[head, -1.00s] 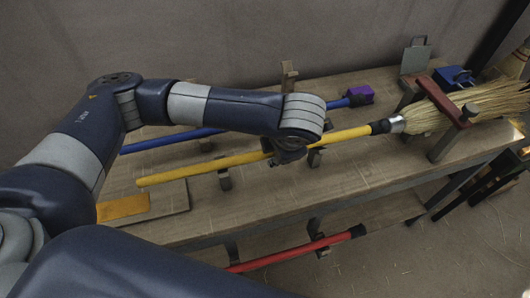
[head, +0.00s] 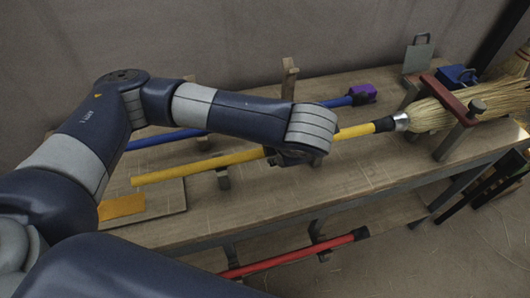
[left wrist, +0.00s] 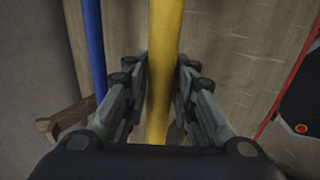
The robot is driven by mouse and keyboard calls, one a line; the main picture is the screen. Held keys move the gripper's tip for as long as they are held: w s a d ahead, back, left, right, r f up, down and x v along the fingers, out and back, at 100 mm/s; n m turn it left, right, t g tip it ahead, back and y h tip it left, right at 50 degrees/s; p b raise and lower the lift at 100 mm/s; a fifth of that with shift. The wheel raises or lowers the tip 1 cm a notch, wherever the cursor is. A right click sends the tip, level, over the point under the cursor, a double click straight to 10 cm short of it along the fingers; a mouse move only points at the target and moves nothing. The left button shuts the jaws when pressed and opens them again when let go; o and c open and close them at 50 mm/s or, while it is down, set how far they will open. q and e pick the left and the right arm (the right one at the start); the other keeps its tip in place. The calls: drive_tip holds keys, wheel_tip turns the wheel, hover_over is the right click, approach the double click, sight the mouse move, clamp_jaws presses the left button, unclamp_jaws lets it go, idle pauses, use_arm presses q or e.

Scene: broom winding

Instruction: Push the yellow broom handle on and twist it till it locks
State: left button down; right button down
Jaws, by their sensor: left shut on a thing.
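The yellow broom handle (head: 215,165) lies lengthwise over the bench, its black collar (head: 384,125) at the metal socket (head: 401,121) of the straw broom head (head: 440,112). I cannot tell whether the collar is fully seated. A red clamp (head: 452,101) spans the broom head. My left gripper (head: 290,156) is shut around the handle's middle, mostly hidden under my wrist. In the left wrist view the handle (left wrist: 163,70) runs between the fingers (left wrist: 157,105). My right gripper is not in view.
A blue pole (head: 175,138) with a purple end (head: 363,93) lies behind the handle. A red pole (head: 300,255) sits lower in front. Wooden supports (head: 289,78) stand on the bench (head: 370,175). A yellow pad (head: 122,206) lies at the left, and a blue box (head: 459,75) behind the broom head.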

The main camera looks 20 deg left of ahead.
use_arm(q)
drive_tip(key=shift+w+d+r+t+b, duration=0.15)
drive_tip(key=shift+d+t+b, duration=0.15)
drive_tip(key=shift+b, duration=0.2)
drive_tip(key=shift+t+y, duration=0.3)
drive_tip(key=c, duration=1.7)
unclamp_jaws()
drive_tip(key=o, duration=1)
drive_tip(key=shift+w+d, duration=0.1)
drive_tip(key=shift+d, duration=0.15)
drive_tip(key=shift+a, duration=0.3)
